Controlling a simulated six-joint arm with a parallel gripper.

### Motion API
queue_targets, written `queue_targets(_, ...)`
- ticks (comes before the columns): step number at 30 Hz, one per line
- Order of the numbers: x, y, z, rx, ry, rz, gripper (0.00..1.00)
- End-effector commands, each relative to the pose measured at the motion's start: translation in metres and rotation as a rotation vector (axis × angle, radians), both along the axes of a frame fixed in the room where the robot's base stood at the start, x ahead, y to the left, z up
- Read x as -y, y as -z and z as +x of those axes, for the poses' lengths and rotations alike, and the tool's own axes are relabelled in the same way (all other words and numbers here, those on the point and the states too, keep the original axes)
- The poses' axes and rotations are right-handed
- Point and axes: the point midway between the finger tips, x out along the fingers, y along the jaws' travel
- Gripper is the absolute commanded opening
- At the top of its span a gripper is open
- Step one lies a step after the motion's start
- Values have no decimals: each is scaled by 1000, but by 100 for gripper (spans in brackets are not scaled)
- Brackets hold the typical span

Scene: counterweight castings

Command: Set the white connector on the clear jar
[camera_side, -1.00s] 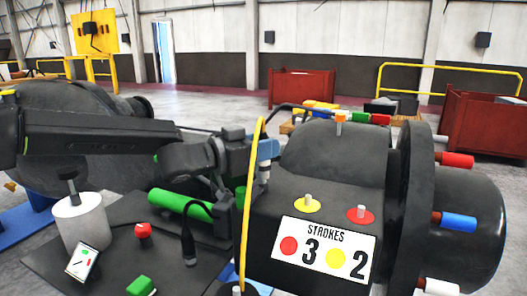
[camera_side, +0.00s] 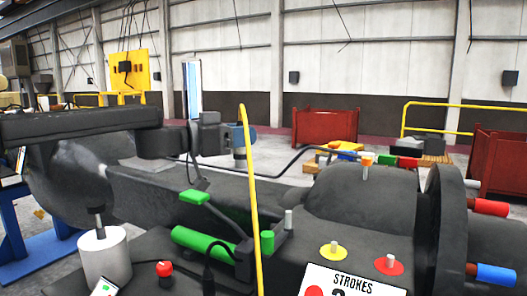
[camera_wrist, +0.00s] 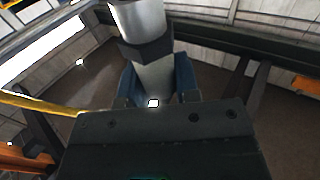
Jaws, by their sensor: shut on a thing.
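My gripper (camera_side: 240,140) has blue fingers and is held in the air above the dark machine, behind a thin yellow hoop in the side view. In the wrist view my gripper (camera_wrist: 155,90) is shut on a pale grey-white cylindrical piece (camera_wrist: 137,18) with a dark band. Only a little of this pale piece (camera_side: 239,154) shows below the fingers in the side view. It may be the white connector; I cannot tell for sure. I cannot make out a clear jar in either view.
The yellow hoop (camera_side: 250,190) rises close to my gripper. A black cable (camera_side: 285,170) runs near it. A green cylinder (camera_side: 205,244) and a white cylinder with a black handle (camera_side: 104,256) are below. The rounded dark casting (camera_side: 365,200) stands to the right.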

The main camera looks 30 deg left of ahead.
Motion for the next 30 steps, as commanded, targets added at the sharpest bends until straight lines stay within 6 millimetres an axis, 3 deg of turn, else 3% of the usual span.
queue_targets(5, -11, -12, -1, 2, 1, 1, 12)
queue_targets(15, -12, -59, -2, 4, 1, 2, 12)
queue_targets(23, 34, -59, -40, -5, 127, 1, 12)
queue_targets(30, 88, -60, -100, -5, 304, 5, 12)
